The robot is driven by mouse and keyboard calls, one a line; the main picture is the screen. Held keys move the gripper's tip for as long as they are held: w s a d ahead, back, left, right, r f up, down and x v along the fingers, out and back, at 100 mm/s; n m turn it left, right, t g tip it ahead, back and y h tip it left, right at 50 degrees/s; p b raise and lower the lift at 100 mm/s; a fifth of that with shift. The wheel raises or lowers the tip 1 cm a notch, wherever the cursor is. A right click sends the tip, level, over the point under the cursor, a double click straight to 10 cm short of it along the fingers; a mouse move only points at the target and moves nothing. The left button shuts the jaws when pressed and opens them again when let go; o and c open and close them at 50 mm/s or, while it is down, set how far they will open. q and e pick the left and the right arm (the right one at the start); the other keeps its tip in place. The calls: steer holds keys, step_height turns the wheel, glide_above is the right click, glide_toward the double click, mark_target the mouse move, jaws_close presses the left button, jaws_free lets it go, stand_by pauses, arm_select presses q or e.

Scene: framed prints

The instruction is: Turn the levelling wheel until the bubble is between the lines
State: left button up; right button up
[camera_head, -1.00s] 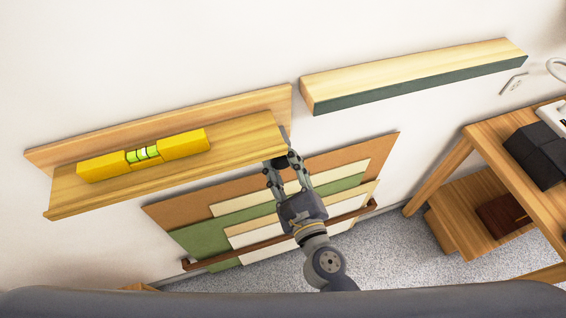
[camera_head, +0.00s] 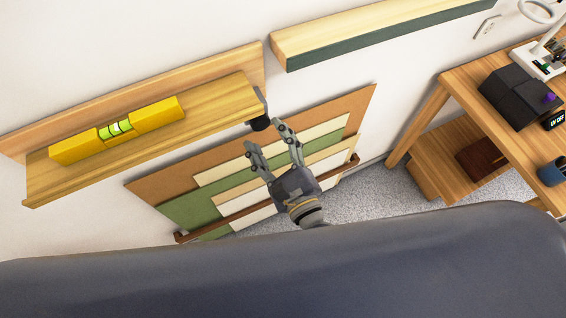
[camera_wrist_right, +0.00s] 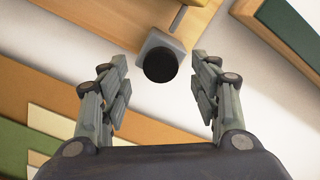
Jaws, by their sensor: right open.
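A yellow spirit level (camera_head: 157,114) lies on a tilted-looking wooden ledge (camera_head: 205,119). Its green vial (camera_head: 115,128) has dark lines and a pale bubble; the bubble's exact place between the lines is too small to tell. The dark levelling wheel (camera_head: 261,124) sits under the ledge's right end, below a grey bracket. It also shows as a round black knob (camera_wrist_right: 160,66) in the right wrist view. My right gripper (camera_head: 267,138) is open and empty, just below the wheel, its fingertips apart on either side and not touching it. My left gripper is out of view.
Framed or mounted panels (camera_head: 155,185) lean on the wall behind my right gripper. A second shelf (camera_head: 380,38) with a green front is at upper right. A wooden table (camera_head: 460,90) with black boxes stands at the right.

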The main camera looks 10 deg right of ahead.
steer(key=v, duration=0.7)
steer(key=shift+s, duration=0.3)
steer(key=shift+d, duration=0.1)
stand_by(0.6)
steer(key=s+d+f+n+g, duration=0.15)
steer(key=f+n, duration=0.45)
steer(key=f, duration=0.6)
steer(key=s+d+f+n+g+h+b, duration=0.1)
steer(key=d+f+n+g, duration=0.2)
steer(key=f+n, duration=0.55)
steer(key=s+d+f+n+g, duration=0.1)
steer(key=d+f+n+g, duration=0.15)
steer(key=f, duration=1.25)
steer(key=s+d+f+n+g+h, duration=0.2)
steer(key=s+d+f+n+g, duration=0.2)
steer(key=s+f, duration=0.5)
steer(key=s+d+f+n+g+h, duration=0.2)
steer(key=s+d+f+n+g, duration=0.3)
steer(key=s+f, duration=0.5)
steer(key=s+d+n, duration=0.2)
steer(key=s+d, duration=0.1)
steer(key=shift+d+f+h+b, duration=0.15)
steer(key=shift+h+b, duration=0.15)
steer(key=shift+b, duration=0.1)
steer(key=shift+w, duration=0.1)
